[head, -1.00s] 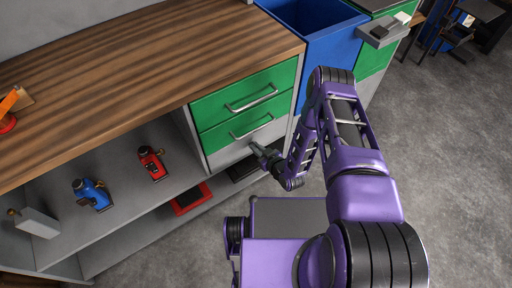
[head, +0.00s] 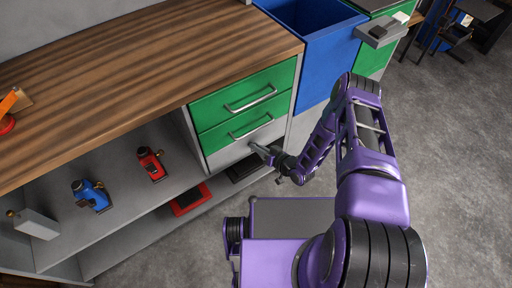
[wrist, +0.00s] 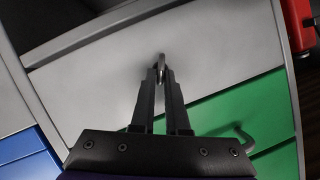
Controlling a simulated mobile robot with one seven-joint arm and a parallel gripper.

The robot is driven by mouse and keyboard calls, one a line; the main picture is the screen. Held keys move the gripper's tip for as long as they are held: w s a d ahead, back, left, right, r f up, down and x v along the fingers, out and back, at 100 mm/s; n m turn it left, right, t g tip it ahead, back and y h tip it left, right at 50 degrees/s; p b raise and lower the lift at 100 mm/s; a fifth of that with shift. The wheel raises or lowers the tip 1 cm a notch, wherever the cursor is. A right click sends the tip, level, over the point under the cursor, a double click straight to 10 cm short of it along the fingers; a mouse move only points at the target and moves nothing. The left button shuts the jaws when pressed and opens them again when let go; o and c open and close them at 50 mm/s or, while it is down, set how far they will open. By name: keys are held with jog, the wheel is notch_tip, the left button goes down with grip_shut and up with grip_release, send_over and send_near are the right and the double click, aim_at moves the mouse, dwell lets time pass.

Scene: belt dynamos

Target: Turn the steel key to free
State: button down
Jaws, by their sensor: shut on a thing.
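The steel key (wrist: 161,62) sticks out of a plain light grey panel (wrist: 120,65) in the wrist view. My gripper (wrist: 160,76) is shut on the key, with its two dark fingers narrowing to its sides. In the head view my gripper (head: 258,149) reaches the grey panel (head: 225,154), which lies below two green drawers (head: 240,98). The key itself is too small and covered to make out there. I cannot read any lock marking, so the key's turn position is unclear.
A blue dynamo (head: 92,195) and a red dynamo (head: 151,164) stand on the open shelf at left. A red tray (head: 190,199) and a dark tray (head: 243,171) lie below. A blue bin (head: 330,70) is right of the drawers.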

jog(key=m+y, duration=0.1)
jog(key=m, duration=0.2)
jog(key=f+m+y, duration=0.1)
jog(key=m+y, duration=0.1)
jog(key=m, duration=0.1)
jog(key=m+y, duration=0.2)
jog(key=m, duration=0.1)
jog(key=shift+w+d+f+m, duration=0.25)
jog(key=shift+w+d+m, duration=0.05)
jog(key=shift+d+m, duration=0.1)
dwell(0.4)
jog(key=c, duration=0.9)
grip_release()
jog(key=shift+s, duration=0.1)
